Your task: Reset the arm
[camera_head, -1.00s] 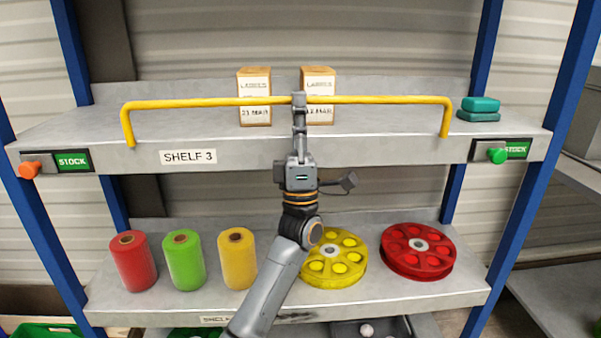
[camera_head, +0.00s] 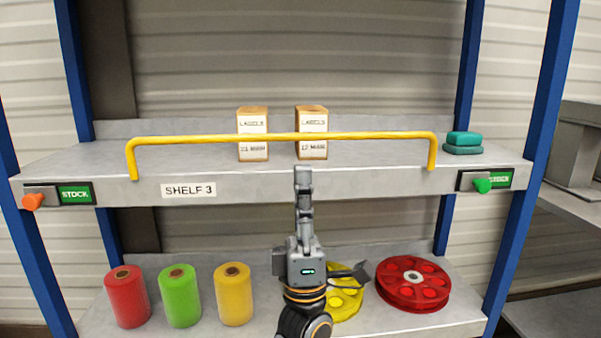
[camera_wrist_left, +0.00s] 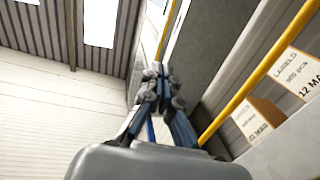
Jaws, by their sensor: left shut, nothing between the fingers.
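My left gripper (camera_head: 303,178) is shut and empty. In the head view it points up in front of the front edge of shelf 3 (camera_head: 350,182), below the yellow rail (camera_head: 370,135). A gap shows between its tip and the rail. In the left wrist view the closed fingers (camera_wrist_left: 158,75) point up toward the ceiling, with the yellow rail (camera_wrist_left: 245,90) to their right. My right gripper is in neither view.
Two label boxes (camera_head: 253,140) (camera_head: 312,138) stand behind the rail, with teal blocks (camera_head: 463,140) at the right. Red, green and yellow rolls (camera_head: 234,295), a partly hidden yellow reel (camera_head: 346,300) and a red reel (camera_head: 413,285) sit on the lower shelf. Blue posts (camera_head: 545,110) flank the shelves.

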